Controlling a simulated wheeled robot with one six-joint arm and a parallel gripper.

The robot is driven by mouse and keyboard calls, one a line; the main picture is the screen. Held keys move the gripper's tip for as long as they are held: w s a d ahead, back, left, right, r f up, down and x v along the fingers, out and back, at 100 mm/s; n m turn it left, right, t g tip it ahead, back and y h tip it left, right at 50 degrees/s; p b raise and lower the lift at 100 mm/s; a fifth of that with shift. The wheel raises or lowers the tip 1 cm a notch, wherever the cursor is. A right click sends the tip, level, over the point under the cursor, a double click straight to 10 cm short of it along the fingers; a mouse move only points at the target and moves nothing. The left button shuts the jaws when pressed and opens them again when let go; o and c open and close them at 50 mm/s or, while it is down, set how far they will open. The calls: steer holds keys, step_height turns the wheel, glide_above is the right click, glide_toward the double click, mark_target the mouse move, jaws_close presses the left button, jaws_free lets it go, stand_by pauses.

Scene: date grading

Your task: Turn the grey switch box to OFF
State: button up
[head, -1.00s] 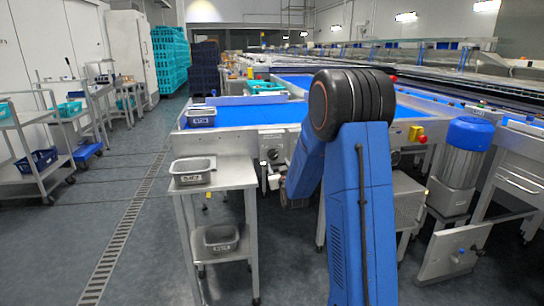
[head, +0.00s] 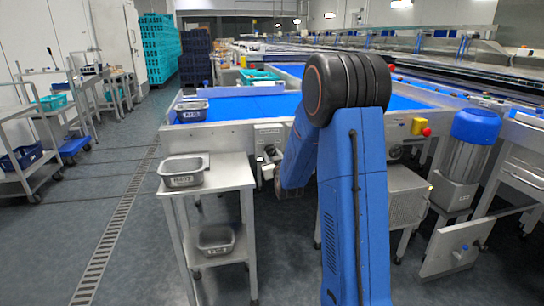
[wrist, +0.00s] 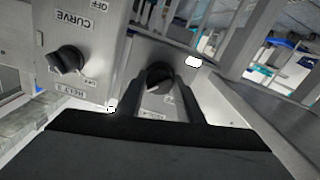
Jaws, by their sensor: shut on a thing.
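In the wrist view, which is upside down, a grey switch box (wrist: 150,52) carries a dark rotary knob (wrist: 158,72) with a pale pointer mark. My gripper (wrist: 162,95) has its two dark fingers on either side of this knob and is shut on it. A small label below the knob is partly covered by the fingers, and I cannot read the knob's setting. In the head view the switch area (head: 268,158) is on the conveyor's front side, and my arm hides most of the gripper.
A lighter box (wrist: 85,30) beside it has its own dark knob (wrist: 66,60) and labels reading CURVE, OFF and BELT 3. In the head view a steel stand (head: 230,173) with metal pans is left of my arm. A motor (head: 470,140) stands right.

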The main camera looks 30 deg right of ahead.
steer(key=shift+c, duration=0.8)
steer(key=shift+n, duration=0.3)
steer(key=n, duration=0.3)
steer(key=shift+n, duration=0.3)
steer(key=n, duration=0.4)
steer(key=shift+n, duration=0.3)
steer(key=n, duration=0.9)
steer(key=shift+r, duration=0.1)
